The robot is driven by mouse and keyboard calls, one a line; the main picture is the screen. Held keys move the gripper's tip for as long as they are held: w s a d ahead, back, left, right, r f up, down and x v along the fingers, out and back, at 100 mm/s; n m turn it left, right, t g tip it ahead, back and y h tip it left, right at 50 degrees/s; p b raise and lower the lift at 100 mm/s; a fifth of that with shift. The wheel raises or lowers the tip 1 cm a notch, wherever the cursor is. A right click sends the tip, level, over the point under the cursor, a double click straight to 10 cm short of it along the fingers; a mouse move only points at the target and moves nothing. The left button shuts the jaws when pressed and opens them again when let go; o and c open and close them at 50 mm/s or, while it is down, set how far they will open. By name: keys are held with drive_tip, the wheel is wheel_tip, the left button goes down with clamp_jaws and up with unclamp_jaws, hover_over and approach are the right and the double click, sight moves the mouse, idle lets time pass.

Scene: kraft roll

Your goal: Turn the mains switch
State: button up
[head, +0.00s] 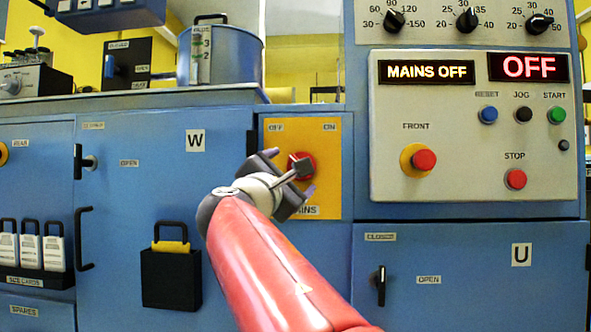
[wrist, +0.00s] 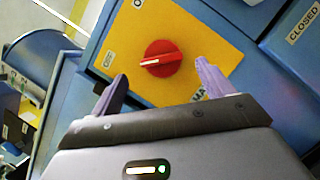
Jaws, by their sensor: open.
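The mains switch is a round red knob (wrist: 168,50) on a yellow plate (head: 331,190), with OFF marked at the plate's upper left and ON at its upper right. In the wrist view, the knob's white mark points towards the OFF label (wrist: 108,60). In the head view, my gripper (head: 291,172) is in front of the plate and partly covers the knob. In the wrist view, my gripper (wrist: 161,72) is open. Its two purple fingers are on either side of the knob's near edge, with no visible contact.
Displays on the cream panel read MAINS OFF (head: 426,72) and OFF (head: 527,67). A red FRONT button (head: 424,160) and a STOP button (head: 515,179) are to the right. A black holder (head: 170,280) hangs on the door at left. A metal pot (head: 235,57) stands on the ledge above.

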drive_tip(key=p+x, duration=0.2)
drive_tip(key=x, duration=0.4)
drive_tip(key=shift+w+d+p, duration=0.2)
drive_tip(key=shift+w+p, duration=0.1)
drive_tip(key=c, duration=1)
